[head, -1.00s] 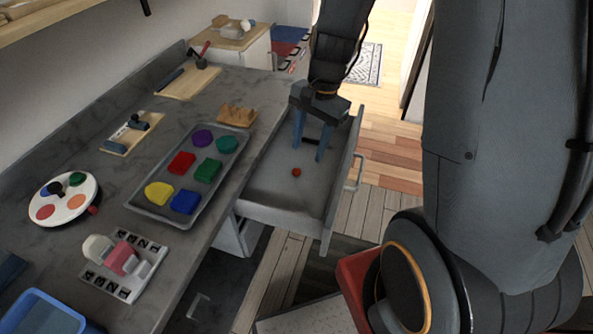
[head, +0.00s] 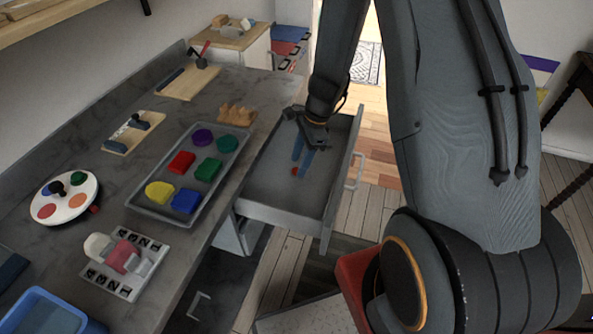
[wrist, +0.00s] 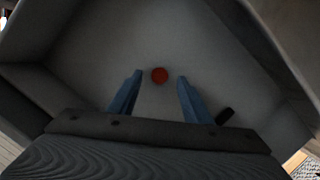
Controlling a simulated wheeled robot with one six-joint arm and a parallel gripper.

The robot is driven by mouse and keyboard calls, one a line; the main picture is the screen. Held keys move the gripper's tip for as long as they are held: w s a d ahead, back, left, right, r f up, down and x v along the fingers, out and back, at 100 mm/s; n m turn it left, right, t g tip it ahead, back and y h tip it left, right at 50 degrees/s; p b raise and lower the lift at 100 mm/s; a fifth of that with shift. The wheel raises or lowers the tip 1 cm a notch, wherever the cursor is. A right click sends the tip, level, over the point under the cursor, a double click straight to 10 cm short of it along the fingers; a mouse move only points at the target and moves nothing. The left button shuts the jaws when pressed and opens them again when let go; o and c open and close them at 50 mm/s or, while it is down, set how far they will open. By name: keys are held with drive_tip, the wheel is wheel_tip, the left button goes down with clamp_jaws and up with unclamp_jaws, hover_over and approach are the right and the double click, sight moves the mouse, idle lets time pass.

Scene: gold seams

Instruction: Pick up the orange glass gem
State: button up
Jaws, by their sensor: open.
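The orange glass gem, small, round and orange-red, lies on the floor of the open grey drawer (head: 262,208). In the wrist view the gem (wrist: 159,75) sits just beyond the fingertips, between their lines and slightly left of the middle. My gripper (head: 300,168) reaches down into the drawer with its blue fingers near the gem. In the head view the gem (head: 294,171) shows at the fingertips, partly hidden by them. In the wrist view the gripper (wrist: 159,78) is open with nothing between its fingers. I cannot tell the exact height of the fingertips above the drawer floor.
The drawer walls stand around my gripper. The remaining drawer floor looks clear.

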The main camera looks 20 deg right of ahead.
drive_tip(key=shift+x, duration=0.85)
drive_tip(key=c, duration=1.1)
drive_tip(key=shift+r, duration=0.15)
drive_tip(key=shift+c, duration=0.2)
